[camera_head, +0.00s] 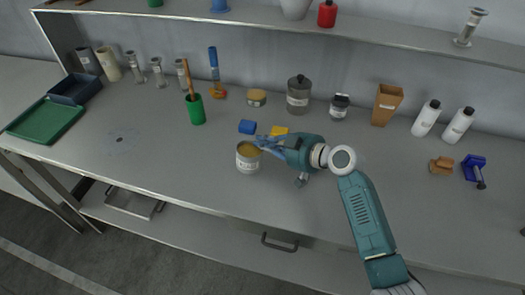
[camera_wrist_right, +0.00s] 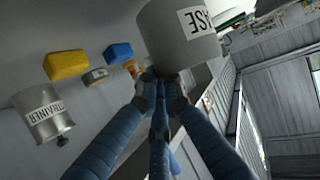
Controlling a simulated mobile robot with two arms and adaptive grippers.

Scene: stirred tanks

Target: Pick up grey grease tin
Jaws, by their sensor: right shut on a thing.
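The grey grease tin (camera_head: 248,160) is an open-topped can with a yellowish content and a pale label, near the middle of the bench. My right gripper (camera_head: 261,144) reaches it from the right, its fingers closed on the rim side. In the right wrist view the tin (camera_wrist_right: 180,38) is large, its label partly readable, and touches the tips of my right gripper (camera_wrist_right: 160,80). It looks about upright in the head view. I cannot tell whether its base is clear of the bench. My left gripper is not in view.
A blue block (camera_head: 247,127) and a yellow block (camera_head: 279,131) lie just behind the tin. A green cup (camera_head: 195,110) holding a handled tool stands to the left. A lidded grey canister (camera_head: 298,97) stands behind. The bench's left-front area is clear. A shelf (camera_head: 260,25) runs above.

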